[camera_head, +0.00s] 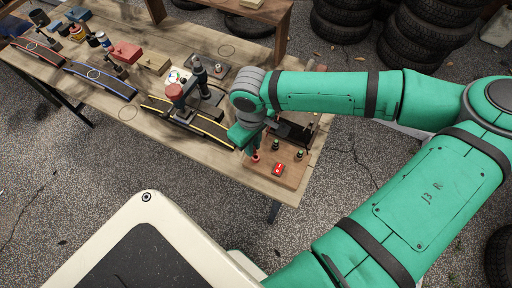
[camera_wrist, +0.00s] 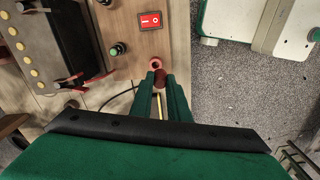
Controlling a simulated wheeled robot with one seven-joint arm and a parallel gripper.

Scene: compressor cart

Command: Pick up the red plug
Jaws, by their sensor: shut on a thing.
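The red plug (camera_wrist: 160,78) shows dark red between my fingertips in the wrist view, just beside a red ring-shaped socket (camera_wrist: 155,63) on a wooden panel. My gripper (camera_wrist: 161,84), with green fingers, is shut on the plug. I cannot tell whether the plug touches the socket or is apart from it. In the head view my gripper (camera_head: 251,150) points down at the near right end of the wooden table, where a bit of red shows below it. Most of the plug is hidden by the fingers.
A thin dark cable (camera_wrist: 117,95) curves nearby. A red-topped clamp tool (camera_head: 175,92) and curved track pieces (camera_head: 103,80) occupy the wooden table (camera_head: 150,130) to the left.

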